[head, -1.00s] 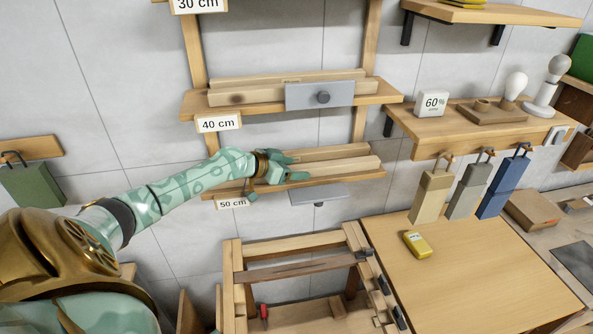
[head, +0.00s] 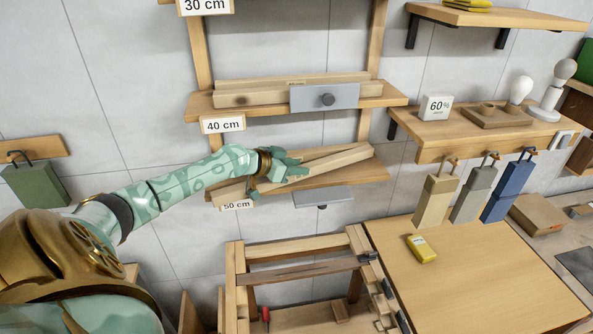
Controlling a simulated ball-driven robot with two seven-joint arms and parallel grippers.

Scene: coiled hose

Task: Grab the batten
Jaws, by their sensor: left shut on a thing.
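Pale wooden battens lie on the lower shelf (head: 345,178), marked "50 cm". The batten (head: 340,160) in my left gripper (head: 297,169) is slanted, its right end higher than its left in the picture. My left gripper is shut on it near its middle, and the hand hides part of it. Another batten shows partly behind it. I cannot tell whether the held batten still touches the shelf. My right gripper is not in view.
The "40 cm" shelf (head: 390,99) above holds more battens and a grey plate with a knob (head: 327,97). A grey plate (head: 323,197) hangs under the lower shelf. A wooden frame (head: 300,247) stands below, beside a table (head: 470,275) with a yellow device (head: 421,249).

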